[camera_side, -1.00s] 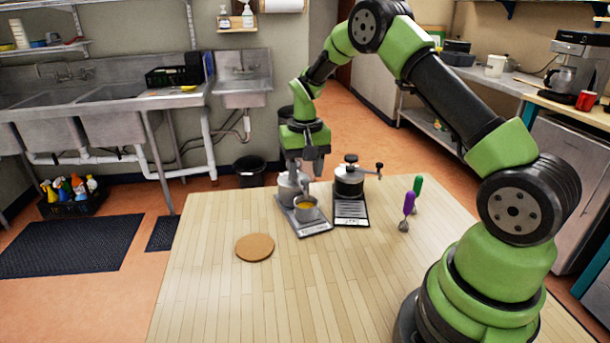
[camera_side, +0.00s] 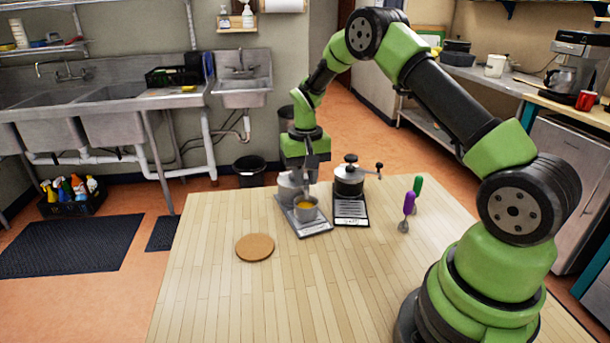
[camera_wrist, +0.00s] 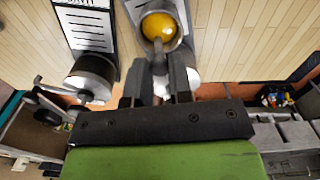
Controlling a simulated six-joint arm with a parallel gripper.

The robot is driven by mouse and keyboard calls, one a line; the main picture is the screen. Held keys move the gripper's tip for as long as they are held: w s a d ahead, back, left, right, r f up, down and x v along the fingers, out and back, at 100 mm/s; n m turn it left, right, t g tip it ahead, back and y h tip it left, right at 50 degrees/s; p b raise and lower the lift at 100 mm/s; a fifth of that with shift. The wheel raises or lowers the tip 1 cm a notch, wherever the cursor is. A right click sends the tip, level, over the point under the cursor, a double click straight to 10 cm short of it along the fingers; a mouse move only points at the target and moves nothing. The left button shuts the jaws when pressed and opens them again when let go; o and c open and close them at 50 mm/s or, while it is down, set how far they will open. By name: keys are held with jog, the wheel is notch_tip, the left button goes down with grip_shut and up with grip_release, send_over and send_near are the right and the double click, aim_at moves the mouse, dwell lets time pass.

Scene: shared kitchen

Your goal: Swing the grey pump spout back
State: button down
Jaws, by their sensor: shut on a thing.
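The grey pump (camera_side: 287,187) stands at the back of a grey plate (camera_side: 318,228) on the wooden table. A grey cup (camera_side: 306,214) with yellow contents sits on this plate in front of the pump. The cup also shows at the top of the wrist view (camera_wrist: 160,27). My gripper (camera_side: 311,175) is low over the pump, just behind the cup. In the wrist view my gripper (camera_wrist: 159,85) is shut on the grey pump spout (camera_wrist: 158,62), which lies between the two dark fingers and points toward the cup. The fingers hide most of the pump.
A second device, dark with a crank (camera_side: 350,180), stands close on the right on its own labelled plate (camera_side: 351,210). A round cork mat (camera_side: 255,247) lies front left. The table front is clear.

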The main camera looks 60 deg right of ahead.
jog(key=d+n, duration=0.1)
jog(key=n, duration=0.1)
jog(key=s+d+n, duration=0.1)
jog(key=shift+d+n, duration=0.15)
jog(key=shift+n, duration=0.25)
jog(key=w+d+n, duration=0.2)
jog(key=d+n, duration=0.4)
jog(key=n, duration=0.5)
dwell(0.4)
jog(key=c, duration=1)
grip_release()
